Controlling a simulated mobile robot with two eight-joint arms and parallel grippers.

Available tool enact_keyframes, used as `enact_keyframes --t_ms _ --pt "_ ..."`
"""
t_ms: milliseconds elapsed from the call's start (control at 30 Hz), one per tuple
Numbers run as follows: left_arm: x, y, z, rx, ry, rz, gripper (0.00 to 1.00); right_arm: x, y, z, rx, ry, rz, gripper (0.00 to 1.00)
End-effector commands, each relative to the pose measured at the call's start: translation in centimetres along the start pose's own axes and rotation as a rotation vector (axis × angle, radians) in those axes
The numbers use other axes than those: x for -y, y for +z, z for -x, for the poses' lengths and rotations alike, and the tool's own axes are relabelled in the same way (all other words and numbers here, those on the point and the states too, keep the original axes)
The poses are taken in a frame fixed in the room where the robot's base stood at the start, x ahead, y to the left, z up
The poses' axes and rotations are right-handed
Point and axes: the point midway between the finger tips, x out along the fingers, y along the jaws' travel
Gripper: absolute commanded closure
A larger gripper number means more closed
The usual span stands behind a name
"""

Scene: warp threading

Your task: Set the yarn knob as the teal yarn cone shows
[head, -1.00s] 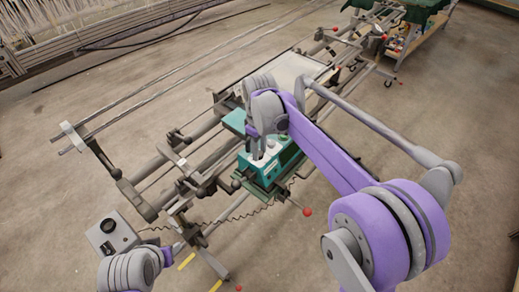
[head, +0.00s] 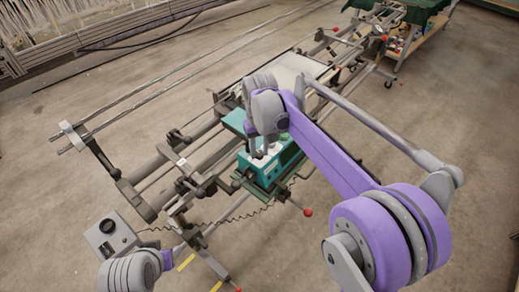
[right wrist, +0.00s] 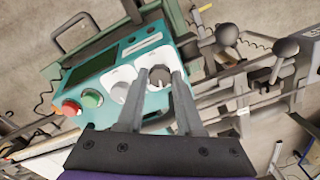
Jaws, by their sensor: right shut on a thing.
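The teal control box (head: 258,172) sits on the machine frame in the middle of the head view. In the right wrist view the same box (right wrist: 100,72) has a red button (right wrist: 71,107), a green button (right wrist: 92,98), a dark display and two knobs on pale plates. My right gripper (right wrist: 162,76) is shut on the dark-faced knob (right wrist: 160,77), a finger on each side. The paler knob (right wrist: 120,92) is left of it, apart from the fingers. I cannot tell from labels which is the yarn knob. My left gripper (head: 172,254) is low at left, its fingertips unclear. I cannot make out the teal yarn cone.
A grey box with a round dial (head: 109,238) stands beside my left wrist. Long rails and red-knobbed levers (head: 307,212) surround the control box. A wheeled bench with green cloth (head: 425,12) is at the top right. Bare floor lies at the lower middle.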

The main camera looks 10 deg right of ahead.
Motion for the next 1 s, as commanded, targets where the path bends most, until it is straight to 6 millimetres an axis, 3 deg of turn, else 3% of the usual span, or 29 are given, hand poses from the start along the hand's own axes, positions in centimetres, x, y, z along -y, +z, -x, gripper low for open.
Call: enact_keyframes --t_ms 467,500,633,1000 --pt "0.00 -0.01 0.01 0.000 0.000 0.000 0.50 -0.03 -0.02 0.08 -0.001 0.001 -0.013 1.00" --pt "0.00 -0.01 0.01 0.000 0.000 0.000 0.50 -0.03 -0.02 0.08 -0.001 0.001 -0.013 0.57" --pt "0.00 -0.01 0.01 0.000 0.000 0.000 0.50 -0.02 -0.02 0.06 -0.001 0.000 -0.013 0.34" --pt "0.00 -0.03 0.03 0.000 0.000 0.000 0.50 -0.01 -0.01 0.50 0.000 0.000 -0.013 0.34"
